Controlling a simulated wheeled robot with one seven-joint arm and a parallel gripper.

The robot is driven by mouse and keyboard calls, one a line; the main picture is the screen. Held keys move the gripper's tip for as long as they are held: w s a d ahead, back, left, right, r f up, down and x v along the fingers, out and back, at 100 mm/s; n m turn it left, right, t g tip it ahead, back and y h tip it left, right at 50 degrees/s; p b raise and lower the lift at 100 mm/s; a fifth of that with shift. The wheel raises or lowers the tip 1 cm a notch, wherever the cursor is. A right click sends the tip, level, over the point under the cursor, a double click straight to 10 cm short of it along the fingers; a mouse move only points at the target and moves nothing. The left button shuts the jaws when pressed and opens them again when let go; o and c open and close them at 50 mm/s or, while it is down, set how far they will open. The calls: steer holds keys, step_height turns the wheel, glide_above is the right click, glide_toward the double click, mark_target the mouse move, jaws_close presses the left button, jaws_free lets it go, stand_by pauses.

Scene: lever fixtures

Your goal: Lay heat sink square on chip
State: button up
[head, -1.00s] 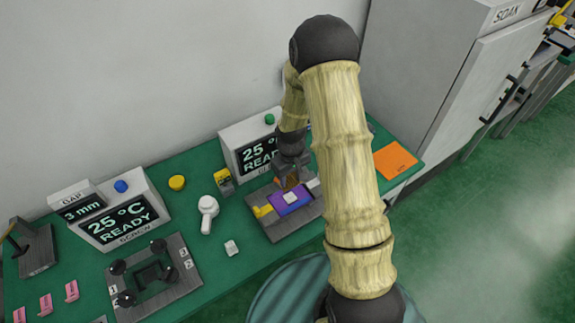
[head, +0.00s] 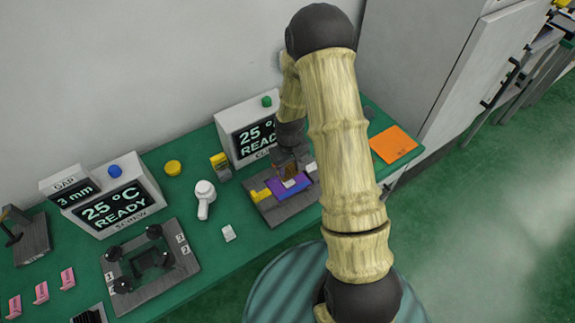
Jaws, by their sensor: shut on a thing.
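My gripper (head: 288,160) points down over the clip fixture and is shut on a small copper-brown block, which I take to be the heat sink (head: 290,171). The white chip (head: 290,183) sits on a purple board (head: 275,187) in the dark grey fixture (head: 281,211). The heat sink is at the chip's back edge in the picture and hides part of it. I cannot tell whether they touch or whether the heat sink is square to the chip. My arm hides the fixture's right side.
A yellow clamp (head: 261,195) is at the board's left. A grey display unit (head: 240,130) stands behind. A white handled tool (head: 204,197), a small white block (head: 228,233) and a screw fixture (head: 150,267) are to the left. An orange sheet (head: 393,146) lies right.

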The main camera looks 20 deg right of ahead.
mark_target(289, 182)
steer(key=shift+s+a+f+b, duration=0.1)
steer(key=shift+f+b, duration=0.4)
steer(key=shift+f, duration=0.35)
steer(key=shift+f+b, duration=1.1)
steer(key=shift+f, duration=0.55)
steer(key=o, duration=1.2)
step_height(289, 182, up, 18)
steer(key=shift+f+b, duration=0.25)
steer(key=shift+b, duration=0.55)
